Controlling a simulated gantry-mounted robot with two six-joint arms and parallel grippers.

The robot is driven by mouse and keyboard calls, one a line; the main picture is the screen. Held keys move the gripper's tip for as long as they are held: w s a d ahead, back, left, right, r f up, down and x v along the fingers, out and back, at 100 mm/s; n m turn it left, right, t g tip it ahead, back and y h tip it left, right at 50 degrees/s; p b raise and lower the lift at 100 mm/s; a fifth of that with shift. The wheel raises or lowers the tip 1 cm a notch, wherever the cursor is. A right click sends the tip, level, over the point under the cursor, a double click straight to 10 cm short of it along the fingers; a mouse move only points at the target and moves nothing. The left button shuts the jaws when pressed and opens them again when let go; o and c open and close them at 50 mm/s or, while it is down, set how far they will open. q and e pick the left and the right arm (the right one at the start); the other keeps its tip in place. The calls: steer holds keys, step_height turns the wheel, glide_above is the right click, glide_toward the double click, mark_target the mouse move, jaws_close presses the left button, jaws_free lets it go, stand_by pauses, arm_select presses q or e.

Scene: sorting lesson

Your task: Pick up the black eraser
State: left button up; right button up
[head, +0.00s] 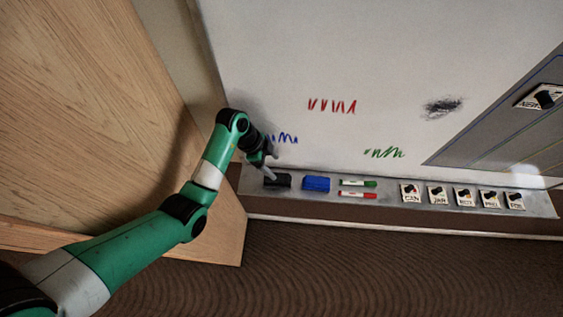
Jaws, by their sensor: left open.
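The black eraser (280,181) lies at the left end of the grey tray (387,202) under the whiteboard. My left gripper (267,173) is open right at the eraser, with its fingertips over the eraser's upper left part. I cannot tell whether the fingers touch it. Part of the eraser is hidden behind the gripper. My right gripper is not in view.
A blue eraser (316,184) lies just right of the black one. Green (358,183) and red (357,194) markers and several labelled cards (437,195) follow along the tray. The whiteboard (330,50) stands behind, and a wooden panel (90,110) is at left.

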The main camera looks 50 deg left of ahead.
mark_target(278, 179)
arm_select(q)
steer(key=shift+s+a+f, duration=0.15)
steer(key=shift+s+f, duration=0.65)
steer(key=shift+f, duration=0.25)
steer(key=shift+w+a+r, duration=0.1)
steer(key=shift+a, duration=0.05)
steer(key=b+x, duration=0.3)
steer(key=x, duration=0.4)
steer(key=shift+w+f, duration=0.1)
steer(key=shift+f, duration=0.1)
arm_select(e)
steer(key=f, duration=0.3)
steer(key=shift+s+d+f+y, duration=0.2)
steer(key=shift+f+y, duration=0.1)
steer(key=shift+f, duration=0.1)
arm_select(q)
steer(key=shift+f, duration=0.2)
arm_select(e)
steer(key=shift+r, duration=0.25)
arm_select(q)
jaws_close()
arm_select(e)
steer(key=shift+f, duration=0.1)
